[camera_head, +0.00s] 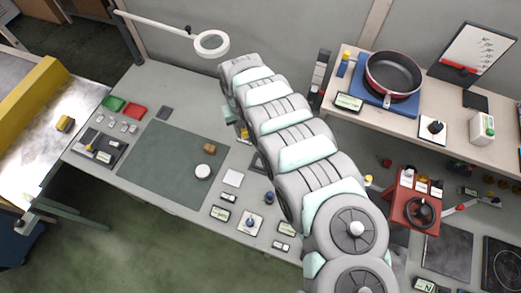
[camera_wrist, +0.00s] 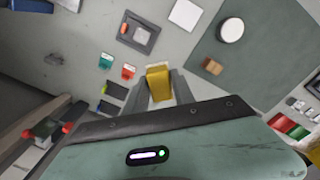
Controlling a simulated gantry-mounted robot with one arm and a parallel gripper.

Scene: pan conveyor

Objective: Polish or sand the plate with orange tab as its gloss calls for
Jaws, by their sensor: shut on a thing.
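My gripper (camera_wrist: 161,88) points down over the grey bench and is shut on a yellow block (camera_wrist: 158,80), held between the two grey fingers. In the head view, my arm hides most of the gripper. In the head view, my arm mostly covers that area. The plate's gloss cannot be told from these frames.
A teal piece (camera_wrist: 106,61) and a red piece (camera_wrist: 128,71) lie left of the block. A white square (camera_wrist: 185,14) lies beside the green mat (camera_head: 150,165), which bears a white disc (camera_head: 202,172) and a brown block (camera_head: 209,149). A ring lamp (camera_head: 211,43) stands behind.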

